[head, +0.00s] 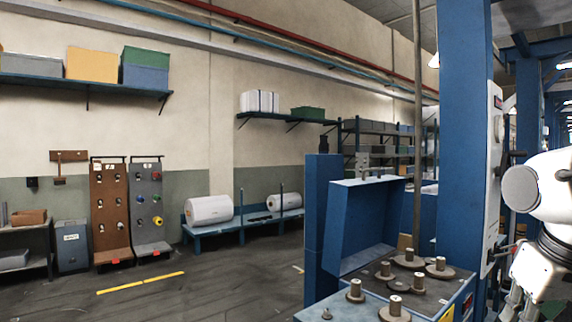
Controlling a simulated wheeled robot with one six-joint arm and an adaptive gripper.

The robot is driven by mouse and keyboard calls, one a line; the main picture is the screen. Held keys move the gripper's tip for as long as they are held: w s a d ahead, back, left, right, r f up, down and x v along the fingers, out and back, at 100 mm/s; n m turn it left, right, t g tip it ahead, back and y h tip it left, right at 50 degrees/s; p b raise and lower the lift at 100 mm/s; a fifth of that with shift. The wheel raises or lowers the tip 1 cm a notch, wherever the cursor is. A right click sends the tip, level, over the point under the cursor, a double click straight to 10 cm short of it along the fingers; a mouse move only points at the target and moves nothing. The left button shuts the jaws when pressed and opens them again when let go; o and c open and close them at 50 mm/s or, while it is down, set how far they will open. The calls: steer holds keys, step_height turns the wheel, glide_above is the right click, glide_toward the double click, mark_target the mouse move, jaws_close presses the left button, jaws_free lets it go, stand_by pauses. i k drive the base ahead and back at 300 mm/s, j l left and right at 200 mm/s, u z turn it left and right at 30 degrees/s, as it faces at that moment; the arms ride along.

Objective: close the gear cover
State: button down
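The gear cover (358,222) is a blue, shallow box-like lid. It stands open, raised at the back left of the gear box (337,303), with its hollow side facing right. Several brown gears (408,261) with pale upright shafts lie exposed on the box top. My gripper (514,304) appears at the lower right edge, right of the gears and apart from the cover. It is partly cut off by the frame, and its finger opening is not clear. Nothing is visibly held in it.
A blue column (464,130) with a pale panel (494,180) rises behind the gear box, close to my arm. A thin vertical rod (417,120) stands behind the gears. White rolls (209,210) lie on a blue rack at the back.

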mark_target(363, 214)
steer(key=i+l+u, duration=0.15)
steer(key=l+u, duration=0.15)
steer(key=u, duration=0.15)
steer(key=l+u, duration=0.3)
steer(key=u, duration=0.15)
steer(key=i+l+u, duration=0.1)
steer(key=l+u, duration=0.3)
